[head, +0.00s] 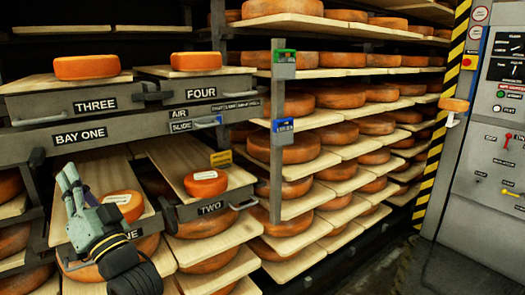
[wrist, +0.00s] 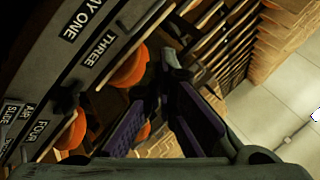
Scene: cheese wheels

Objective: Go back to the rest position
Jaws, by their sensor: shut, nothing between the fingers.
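My gripper (head: 68,177) is at the lower left of the head view, raised and pointing up, in front of the lower bay drawers. Its fingers are shut and empty; they also show in the wrist view (wrist: 162,65). An orange cheese wheel (head: 123,203) with a pale label lies on the drawer ONE board, just right of my gripper and partly behind my arm. Another labelled wheel (head: 205,184) lies on the drawer TWO board. Wheels sit on drawer THREE (head: 87,68) and drawer FOUR (head: 195,62). The wrist view is tilted and shows the THREE sign.
Tall racks of cheese wheels on boards (head: 325,135) fill the middle. Drawer fronts stick out near my arm. Dark floor shows at lower right.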

